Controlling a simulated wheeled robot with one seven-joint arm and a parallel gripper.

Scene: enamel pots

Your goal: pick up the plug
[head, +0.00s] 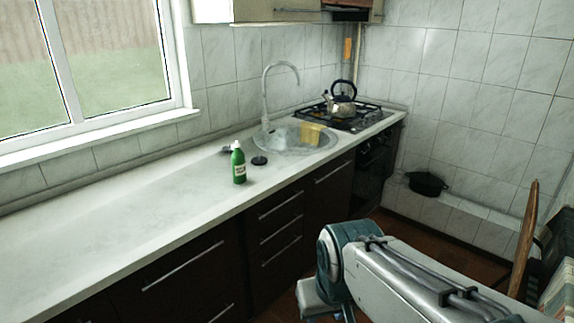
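A small dark round disc, which looks like the plug (259,160), lies on the pale counter (130,215) just left of the round sink (285,142). It is to the right of the green bottle (239,168), with a small gap between them. My arm reaches in from the lower right and stays in front of the dark cabinets, well apart from the plug. My gripper is not visible; the arm's end runs out of the bottom of the head view.
A tall curved faucet (266,95) rises behind the sink. A yellow cloth (311,134) hangs at the sink's right side. A kettle (341,107) stands on the hob (352,122). A black pot (427,184) sits on a tiled ledge. The counter's left part is clear.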

